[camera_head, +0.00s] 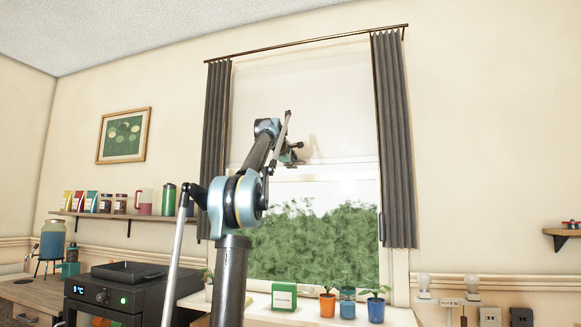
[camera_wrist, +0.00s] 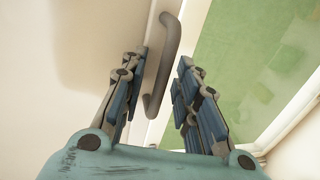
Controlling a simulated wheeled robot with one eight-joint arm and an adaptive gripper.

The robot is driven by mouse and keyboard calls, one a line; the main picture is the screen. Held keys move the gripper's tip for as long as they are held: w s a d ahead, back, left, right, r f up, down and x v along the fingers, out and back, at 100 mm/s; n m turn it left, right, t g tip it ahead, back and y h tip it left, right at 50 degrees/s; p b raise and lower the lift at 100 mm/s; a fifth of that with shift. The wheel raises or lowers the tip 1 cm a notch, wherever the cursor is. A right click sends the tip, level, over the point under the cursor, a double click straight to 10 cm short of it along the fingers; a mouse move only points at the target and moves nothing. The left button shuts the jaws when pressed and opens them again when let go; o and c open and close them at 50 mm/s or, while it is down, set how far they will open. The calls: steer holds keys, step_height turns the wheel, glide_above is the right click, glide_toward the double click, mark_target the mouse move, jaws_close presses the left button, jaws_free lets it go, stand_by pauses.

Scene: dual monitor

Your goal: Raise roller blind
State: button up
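The pale roller blind (camera_head: 320,115) covers the upper part of the window, with its lower edge a little above mid-window. In the wrist view the blind (camera_wrist: 85,45) fills the left side, and a grey curved handle (camera_wrist: 164,70) runs along its edge. My gripper (camera_head: 297,155) is at the blind's lower edge in the head view. In the wrist view my gripper (camera_wrist: 160,62) is open, with the handle between its two fingers in the picture. Gaps show on both sides of the handle. I cannot tell how deep it sits between the fingers. My arm hides part of the blind.
Dark curtains (camera_head: 219,140) hang at both sides of the window. Several potted plants and a green box (camera_head: 284,296) stand on the sill. A shelf (camera_head: 125,216) with jars and a black oven (camera_head: 115,295) are at the left.

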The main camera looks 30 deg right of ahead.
steer(key=v, duration=1.2)
steer(key=shift+w+a+f, duration=0.1)
steer(key=shift+f, duration=0.05)
stand_by(0.5)
steer(key=s+a+f+m+g+y, duration=0.15)
steer(key=s+a+f, duration=0.25)
steer(key=a+f, duration=0.65)
steer(key=s+a+f+m+g+y, duration=0.1)
steer(key=s+a+f+m+y, duration=0.35)
steer(key=f, duration=1.15)
steer(key=s+a+f+g, duration=0.1)
steer(key=s+a+f, duration=0.2)
steer(key=a+f, duration=0.8)
steer(key=s+a+f+g+y, duration=0.1)
steer(key=s+a+f, duration=0.4)
steer(key=f, duration=0.8)
steer(key=s+a+f+m+g+y, duration=0.1)
steer(key=s+a+f+g+y, duration=0.1)
steer(key=s+a+f, duration=0.4)
steer(key=s+a+f+g+y, duration=0.1)
steer(key=s+a+f, duration=0.5)
steer(key=s+f, duration=0.6)
step_height(320, 180, down, 9)
steer(key=shift+s+f+m+y, duration=0.15)
steer(key=shift+s+m+y, duration=0.2)
steer(key=shift+y, duration=0.55)
steer(key=shift+w+g, duration=0.15)
steer(key=shift+g, duration=0.1)
